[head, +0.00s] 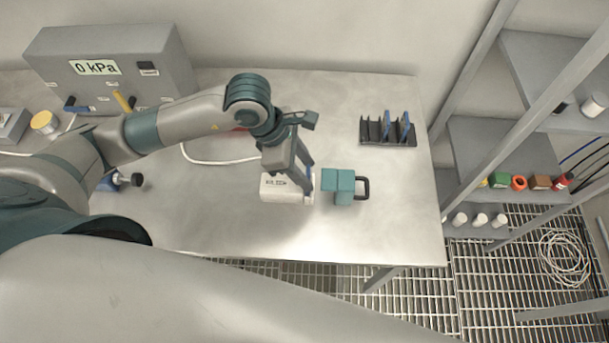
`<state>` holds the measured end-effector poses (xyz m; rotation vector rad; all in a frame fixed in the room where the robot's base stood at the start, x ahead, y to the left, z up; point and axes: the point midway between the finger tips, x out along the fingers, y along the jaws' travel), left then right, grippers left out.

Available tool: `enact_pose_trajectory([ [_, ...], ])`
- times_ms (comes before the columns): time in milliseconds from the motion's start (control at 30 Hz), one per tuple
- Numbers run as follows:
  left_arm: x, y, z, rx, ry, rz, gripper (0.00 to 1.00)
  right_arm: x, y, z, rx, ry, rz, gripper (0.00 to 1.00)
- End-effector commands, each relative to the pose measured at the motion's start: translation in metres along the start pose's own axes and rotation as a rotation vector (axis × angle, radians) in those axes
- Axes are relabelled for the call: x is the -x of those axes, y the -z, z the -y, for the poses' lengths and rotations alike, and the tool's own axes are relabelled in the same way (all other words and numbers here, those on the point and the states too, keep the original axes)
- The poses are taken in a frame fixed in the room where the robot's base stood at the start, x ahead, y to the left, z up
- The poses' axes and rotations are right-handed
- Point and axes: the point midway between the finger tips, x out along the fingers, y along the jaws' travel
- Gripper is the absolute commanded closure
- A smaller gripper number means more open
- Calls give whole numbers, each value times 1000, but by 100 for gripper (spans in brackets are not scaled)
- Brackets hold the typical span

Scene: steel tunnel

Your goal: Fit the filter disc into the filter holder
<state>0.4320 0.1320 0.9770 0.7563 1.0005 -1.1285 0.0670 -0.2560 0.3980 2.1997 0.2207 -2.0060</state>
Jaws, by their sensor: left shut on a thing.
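My left gripper (306,186) points down over the table and is shut on a thin blue piece (309,176), seen edge-on, which looks like the filter disc. The fingers hide most of it. Just left of and partly behind the fingers is a white block with dark lettering (277,190). Just right of the fingers is a teal block with a black handle (342,184). These two look like parts of the filter holder, but I cannot tell whether the disc touches either. My right gripper is not in view.
A black slotted rack (376,140) with blue upright discs (387,125) stands at the back right. A grey box reading 0 kPa (110,68) stands at the back left. A white hose (215,160) lies behind the gripper. The table front (290,235) is clear; shelves (500,150) stand right.

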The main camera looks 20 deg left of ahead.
Motion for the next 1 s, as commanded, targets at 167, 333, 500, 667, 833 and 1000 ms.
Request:
enact_pose_trajectory([
  [167,-25,11,0,3,2,-1,81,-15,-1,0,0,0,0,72],
  [333,-28,11,0,1,0,0,81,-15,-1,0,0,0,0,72],
  [500,-27,11,0,1,1,0,81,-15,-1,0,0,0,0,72],
  [667,-30,13,0,1,1,0,81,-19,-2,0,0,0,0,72],
  [833,-29,12,0,1,1,0,42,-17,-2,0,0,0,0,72],
  [1000,-29,12,0,1,1,0,42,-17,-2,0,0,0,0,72],
])
